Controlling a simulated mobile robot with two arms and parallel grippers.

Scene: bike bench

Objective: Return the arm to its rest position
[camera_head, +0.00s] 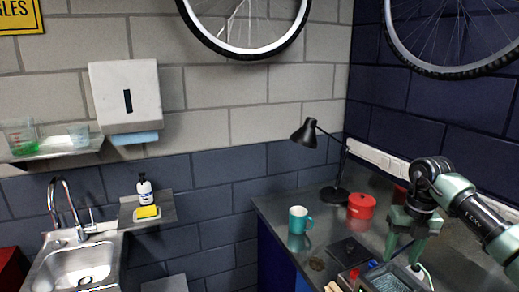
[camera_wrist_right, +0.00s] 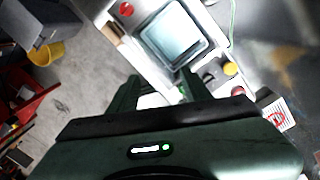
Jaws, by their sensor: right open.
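My right arm comes in from the right edge of the head view, bent over the bench. My right gripper (camera_head: 402,257) points down above the near right part of the grey bench top (camera_head: 285,208), its two green fingers apart. In the right wrist view the fingers of the gripper (camera_wrist_right: 159,80) are spread, with nothing held between them. A grey box with a glassy, pale top (camera_wrist_right: 172,38) lies just beyond the fingertips. My left gripper is not in view.
A teal mug (camera_head: 298,222), a red tin (camera_head: 361,206) and a black desk lamp (camera_head: 309,133) stand on the bench. A dark flat plate (camera_head: 348,251) lies near the front. A steel sink (camera_head: 82,268) is at left. The wrist view shows a yellow bucket (camera_wrist_right: 47,54) on the floor.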

